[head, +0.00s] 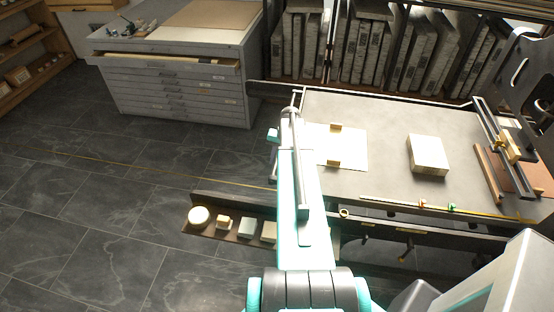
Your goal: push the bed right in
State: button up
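The bed (385,125) is a flat dark grey slab at the right of the head view. It reaches from beside my arm toward the press frame (532,85) at the right edge. A pale stone block (428,154) and a white sheet (350,155) with two small wooden blocks on it lie on the bed. My gripper (285,122) is at the bed's left end, at the far end of my teal arm. My arm hides part of that end. I cannot tell whether the gripper touches the bed or whether its fingers are open.
A low shelf (247,237) with several small items runs left from the bed's front. A grey flat-file cabinet (180,85) stands at the back left. Upright stone slabs (370,50) fill a rack behind the bed. The tiled floor (95,190) at the left is clear.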

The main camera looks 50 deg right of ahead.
jog(key=shift+f, duration=0.15)
grip_shut()
dwell(0.4)
